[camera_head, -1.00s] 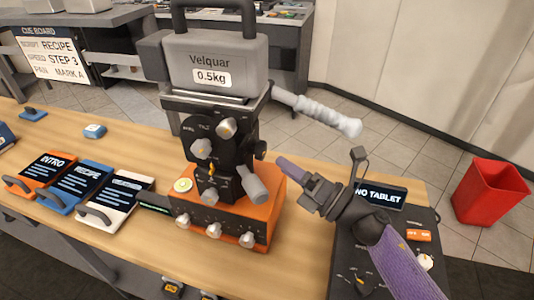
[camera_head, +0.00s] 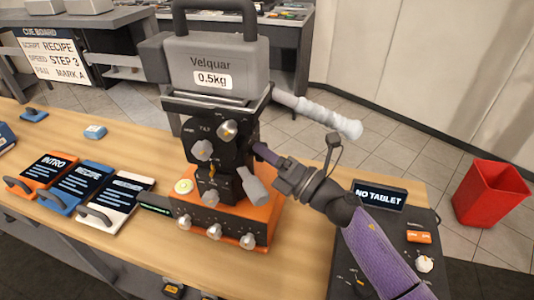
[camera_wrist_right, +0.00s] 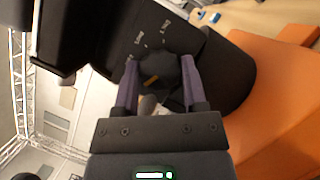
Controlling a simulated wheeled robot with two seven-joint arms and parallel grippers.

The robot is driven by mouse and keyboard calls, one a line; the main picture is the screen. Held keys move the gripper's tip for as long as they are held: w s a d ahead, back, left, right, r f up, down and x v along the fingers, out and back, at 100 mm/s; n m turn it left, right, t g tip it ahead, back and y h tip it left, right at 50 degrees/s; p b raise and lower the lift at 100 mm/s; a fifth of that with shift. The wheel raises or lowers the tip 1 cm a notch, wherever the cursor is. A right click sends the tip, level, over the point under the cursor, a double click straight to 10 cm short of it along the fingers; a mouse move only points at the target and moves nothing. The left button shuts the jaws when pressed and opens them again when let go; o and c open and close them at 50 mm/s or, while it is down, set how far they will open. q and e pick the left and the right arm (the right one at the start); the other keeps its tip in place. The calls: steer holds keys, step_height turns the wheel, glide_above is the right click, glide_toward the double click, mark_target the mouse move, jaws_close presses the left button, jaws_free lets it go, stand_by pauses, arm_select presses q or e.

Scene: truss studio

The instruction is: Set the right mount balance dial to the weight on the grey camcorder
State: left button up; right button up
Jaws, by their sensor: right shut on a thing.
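The grey camcorder (camera_head: 215,52) sits on top of the black mount head (camera_head: 205,130), with a "Velquar" name and a white "0.5kg" label (camera_head: 211,80) on its side. The mount stands on an orange base (camera_head: 262,205). My right gripper (camera_head: 262,152) reaches the right side of the mount head. In the right wrist view its two purple fingers (camera_wrist_right: 160,85) are closed on a dark round dial (camera_wrist_right: 157,73) with an orange pointer line. White scale markings show beside the dial; they are too small to read surely. My left gripper is not in view.
Intro (camera_head: 50,170), recipe (camera_head: 86,178) and white-edged (camera_head: 122,190) tablets lie left of the mount. A "NO TABLET" panel (camera_head: 380,195) is at right. A red bin (camera_head: 490,190) stands on the floor.

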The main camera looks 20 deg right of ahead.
jaws_close()
steer(key=m+g+h+p, duration=0.1)
steer(key=m+p, duration=0.3)
steer(key=p, duration=0.2)
steer(key=m+g+h+p, duration=0.1)
steer(key=m+p, duration=0.4)
steer(key=p, duration=0.1)
steer(key=shift+r+h+p, duration=0.1)
steer(key=shift+h+p, duration=0.3)
steer(key=o, duration=0.7)
jaws_free()
steer(key=o, duration=0.4)
